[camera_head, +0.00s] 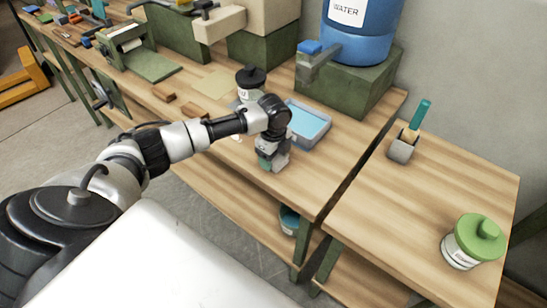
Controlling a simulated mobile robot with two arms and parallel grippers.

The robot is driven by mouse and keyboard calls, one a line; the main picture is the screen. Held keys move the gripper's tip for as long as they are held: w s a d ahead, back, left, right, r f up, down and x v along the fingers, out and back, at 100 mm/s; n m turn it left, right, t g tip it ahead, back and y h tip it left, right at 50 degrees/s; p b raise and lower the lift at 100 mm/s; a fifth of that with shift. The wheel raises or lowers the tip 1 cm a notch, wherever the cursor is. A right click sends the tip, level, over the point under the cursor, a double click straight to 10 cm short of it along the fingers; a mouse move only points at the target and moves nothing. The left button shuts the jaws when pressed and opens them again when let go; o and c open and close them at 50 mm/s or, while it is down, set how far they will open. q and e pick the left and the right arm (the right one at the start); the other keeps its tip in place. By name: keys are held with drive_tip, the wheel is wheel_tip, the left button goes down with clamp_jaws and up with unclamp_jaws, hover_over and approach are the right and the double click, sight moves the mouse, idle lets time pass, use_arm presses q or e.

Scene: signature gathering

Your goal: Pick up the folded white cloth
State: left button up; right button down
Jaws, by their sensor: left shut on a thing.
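My left gripper (272,163) points down at the front edge of the wooden workbench (225,158), just in front of a blue tray. It is shut, with a small pale piece at its fingers that looks like the folded white cloth. The fingers and wrist hide most of it, so its shape and whether it touches the bench cannot be told. My right gripper is not in view.
The grey tray with blue liquid (308,122) is close behind the gripper. A black-lidded jar (251,78) stands behind my wrist. A blue water barrel (357,30) sits on a green block (345,80). A second bench (400,205) holds a green-lidded jar (472,243) and a brush holder (403,146).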

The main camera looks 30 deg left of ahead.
use_arm(q)
drive_tip(key=shift+c, duration=0.5)
drive_tip(key=shift+r, duration=0.45)
drive_tip(key=r, duration=0.1)
drive_tip(key=d+r+b, duration=0.1)
drive_tip(key=r, duration=0.1)
drive_tip(key=shift+r, duration=0.3)
drive_tip(key=s+d+r+b, duration=0.1)
drive_tip(key=s+d+r, duration=0.2)
drive_tip(key=d+r, duration=0.3)
drive_tip(key=d, duration=0.4)
drive_tip(key=shift+s+r, duration=0.25)
drive_tip(key=shift+r, duration=0.05)
drive_tip(key=shift+d, duration=0.1)
